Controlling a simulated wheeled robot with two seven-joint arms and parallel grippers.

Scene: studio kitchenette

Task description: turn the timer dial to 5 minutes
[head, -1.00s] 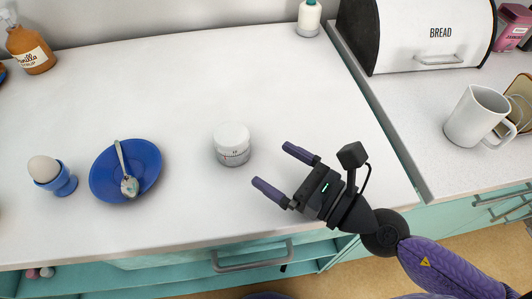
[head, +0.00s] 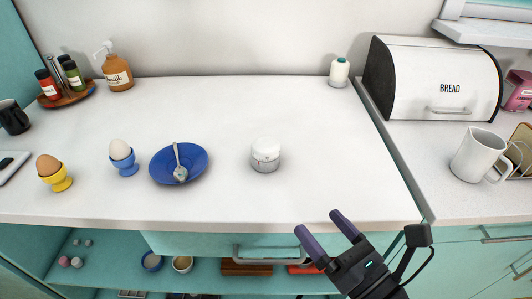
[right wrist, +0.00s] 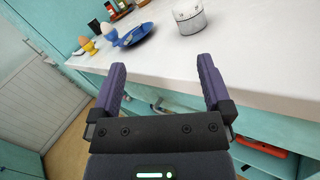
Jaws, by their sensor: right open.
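The timer (head: 265,155) is a small white, round, drum-shaped thing standing on the white counter, right of the blue plate. In the right wrist view the timer (right wrist: 190,17) shows at the top, beyond the fingers, with a metallic-looking lower band. Its markings are too small to read. My right gripper (head: 320,229) is open and empty. It is in front of the counter's front edge, to the right of the timer and nearer to me, well apart from it. In the right wrist view its two purple fingers (right wrist: 163,80) are spread with nothing between them. My left gripper is not seen.
A blue plate (head: 200,165) with a spoon (head: 178,158) lies left of the timer. Eggs in a blue cup (head: 127,168) and a yellow cup (head: 61,181) stand further left. A drawer handle (head: 270,254) juts out below the counter. The counter right of the timer is clear.

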